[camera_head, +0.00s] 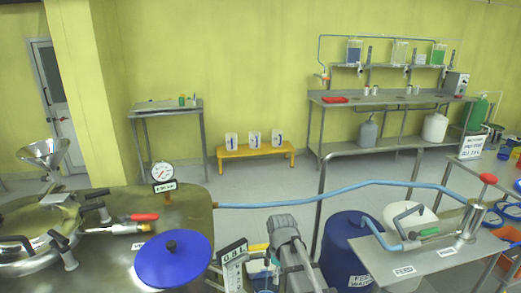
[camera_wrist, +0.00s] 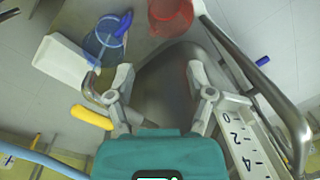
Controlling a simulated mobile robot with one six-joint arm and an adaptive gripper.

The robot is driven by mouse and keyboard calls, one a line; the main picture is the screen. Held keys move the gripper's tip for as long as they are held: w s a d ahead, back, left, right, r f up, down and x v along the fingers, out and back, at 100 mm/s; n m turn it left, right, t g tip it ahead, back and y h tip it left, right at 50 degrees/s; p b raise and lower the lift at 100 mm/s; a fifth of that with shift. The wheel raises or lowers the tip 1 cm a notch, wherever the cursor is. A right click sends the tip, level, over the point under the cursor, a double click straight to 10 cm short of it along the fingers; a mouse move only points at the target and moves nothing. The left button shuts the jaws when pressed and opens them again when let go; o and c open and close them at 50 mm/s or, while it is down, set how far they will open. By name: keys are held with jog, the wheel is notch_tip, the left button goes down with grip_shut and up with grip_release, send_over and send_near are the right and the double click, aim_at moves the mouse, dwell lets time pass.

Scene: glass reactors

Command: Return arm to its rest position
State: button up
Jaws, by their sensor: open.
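My gripper (camera_wrist: 159,70) shows in the wrist view with its two grey fingers spread apart in front of its teal body. Nothing is held between the fingers. A dark, rounded metal surface (camera_wrist: 165,88) lies beyond the gap. A grey jointed part (camera_head: 287,238), which looks like part of my arm, stands at the bottom centre of the head view. The fingers cannot be made out there.
In the wrist view, a blue see-through container (camera_wrist: 104,42) and a red container (camera_wrist: 170,15) lie beyond the fingers. A metal rail (camera_wrist: 262,88) runs at right. In the head view, a blue lid (camera_head: 173,262) sits left and a blue drum (camera_head: 346,248) right.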

jog(key=s+d+f+m+t+b, duration=0.1)
jog(key=s+d+f+m+b, duration=0.6)
jog(key=d+m, duration=0.5)
notch_tip(320, 180, up, 22)
jog(key=s+a+p, duration=0.1)
jog(key=p, duration=2.1)
jog(key=shift+a+m+p, duration=0.15)
jog(key=shift+m+p, duration=0.15)
jog(key=shift+p, duration=0.05)
jog(key=shift+f, duration=0.1)
